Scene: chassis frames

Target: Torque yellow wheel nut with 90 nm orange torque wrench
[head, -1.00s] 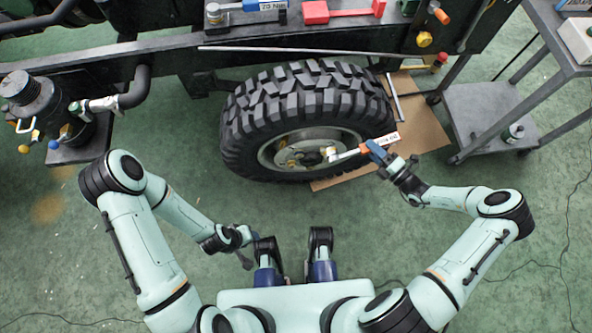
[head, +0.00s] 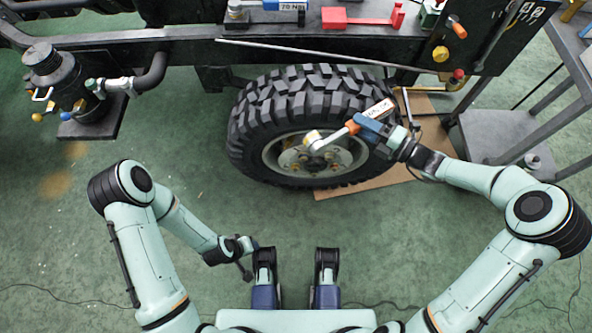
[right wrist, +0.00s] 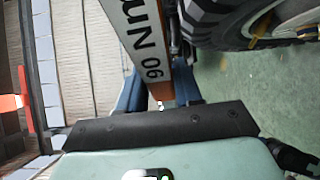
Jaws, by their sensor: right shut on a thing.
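My right gripper (head: 372,128) is shut on the orange torque wrench (head: 350,126), whose white label reads 90 Nm in the right wrist view (right wrist: 145,42). The wrench points left, its pale head (head: 313,139) over the upper part of the wheel hub (head: 335,160). I cannot tell whether the head touches a nut. Small yellowish parts show on the hub, but the yellow wheel nut is not clear and may be hidden by the wrench head. My left gripper (head: 245,272) hangs low over the floor, away from the wheel; its opening is unclear.
The black tyre (head: 255,125) stands below the chassis frame. A blue wrench labelled 70 Nm (head: 280,5) and a red wrench (head: 350,20) lie above. Cardboard (head: 385,182) lies beneath the tyre. A grey cart (head: 490,130) stands right. Floor before the wheel is free.

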